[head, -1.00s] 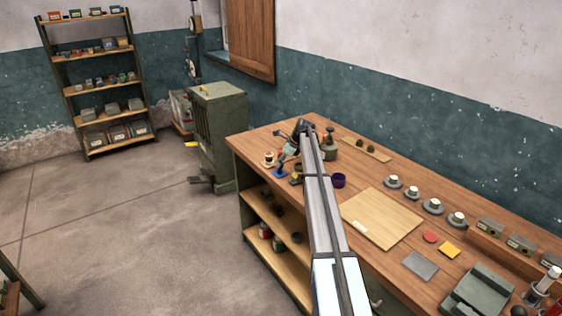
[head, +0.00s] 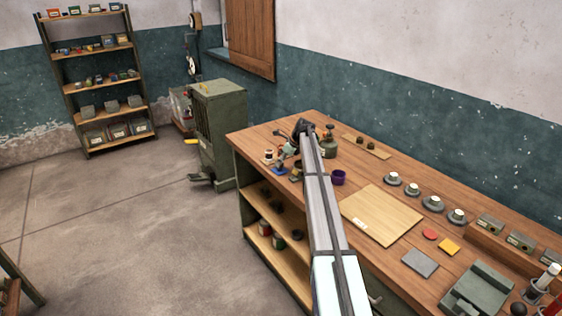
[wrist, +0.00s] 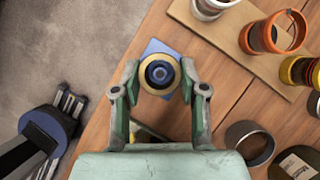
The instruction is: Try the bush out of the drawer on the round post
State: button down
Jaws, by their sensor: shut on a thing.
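My gripper (wrist: 159,72) has its two fingers on opposite sides of the bush (wrist: 146,83), a brass-yellow ring, and is shut on it. The round post (wrist: 160,72) shows dark blue in the middle of the ring, above a blue square base (wrist: 154,47). Seen from above, ring and post look nearly in line. I cannot tell whether the bush is around the post or still above it. In the head view the blue base (head: 279,171) is near the bench's left edge, with my gripper (head: 287,151) over it, small and partly hidden. I cannot make out the drawer.
A wooden strip (wrist: 222,35) holding an orange ring (wrist: 272,36) and other rings lies at upper right in the wrist view. A dark ring (wrist: 250,142) and a labelled jar (wrist: 296,163) stand at right. The bench edge and floor are at left.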

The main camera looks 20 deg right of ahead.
jog(key=c, duration=0.5)
grip_release()
jog(key=shift+c, duration=0.2)
jog(key=shift+r, duration=0.1)
